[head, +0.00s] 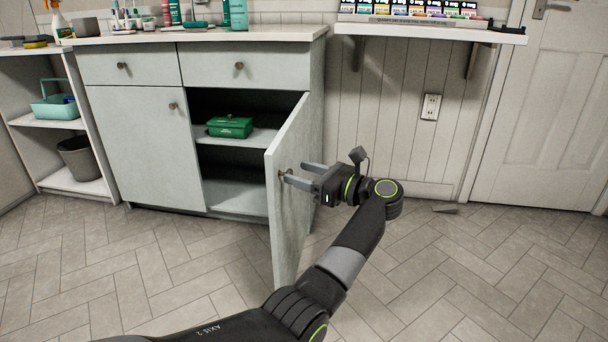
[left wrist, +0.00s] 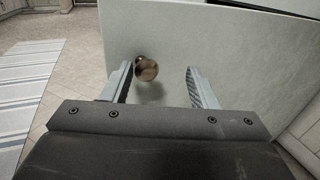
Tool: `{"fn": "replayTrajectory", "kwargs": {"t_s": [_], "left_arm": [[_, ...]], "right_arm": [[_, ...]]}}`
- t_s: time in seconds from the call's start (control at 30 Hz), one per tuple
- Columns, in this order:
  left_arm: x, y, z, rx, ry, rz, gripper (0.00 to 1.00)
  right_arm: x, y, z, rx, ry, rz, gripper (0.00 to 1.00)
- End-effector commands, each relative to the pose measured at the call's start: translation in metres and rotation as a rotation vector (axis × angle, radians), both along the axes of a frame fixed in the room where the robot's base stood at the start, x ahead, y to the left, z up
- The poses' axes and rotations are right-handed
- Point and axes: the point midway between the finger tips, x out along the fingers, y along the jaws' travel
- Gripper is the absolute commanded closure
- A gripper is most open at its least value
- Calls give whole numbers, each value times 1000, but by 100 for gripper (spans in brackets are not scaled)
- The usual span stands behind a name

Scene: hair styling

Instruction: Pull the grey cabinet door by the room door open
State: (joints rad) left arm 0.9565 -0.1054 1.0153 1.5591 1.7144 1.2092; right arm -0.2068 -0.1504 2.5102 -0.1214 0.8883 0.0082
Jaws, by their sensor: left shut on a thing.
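The grey cabinet door (head: 287,199) by the room door stands swung well out from the cabinet, showing the shelves inside. Its round metal knob (left wrist: 146,69) is on the outer face. In the left wrist view the knob lies close to the left finger of my left gripper (left wrist: 158,74), and a gap shows toward the right finger. My right gripper is out of view.
A green box (head: 230,127) sits on the inner shelf. The other cabinet door (head: 145,148) and both drawers are closed. A wall shelf (head: 430,32) and the white room door (head: 550,120) are at the right. The tiled floor (head: 480,270) at front right is clear.

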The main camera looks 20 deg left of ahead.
Motion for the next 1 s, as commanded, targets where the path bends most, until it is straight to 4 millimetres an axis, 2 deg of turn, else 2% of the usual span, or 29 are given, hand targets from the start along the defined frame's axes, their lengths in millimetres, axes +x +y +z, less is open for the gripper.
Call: {"fn": "replayTrajectory", "kwargs": {"t_s": [0.17,0.27,0.4,0.73,0.9,1.0], "left_arm": [[1,-3,3,4,-2,-8,54],[0,-11,3,4,-1,-9,54],[-4,-38,4,1,1,-9,54],[-16,-117,3,2,1,-7,54],[-21,-147,2,3,1,-5,54],[-22,-157,1,1,-1,-4,54]], "right_arm": [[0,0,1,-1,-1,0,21],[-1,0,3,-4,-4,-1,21],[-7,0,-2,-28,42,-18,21],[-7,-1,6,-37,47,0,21],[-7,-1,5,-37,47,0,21],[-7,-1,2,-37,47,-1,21]]}}
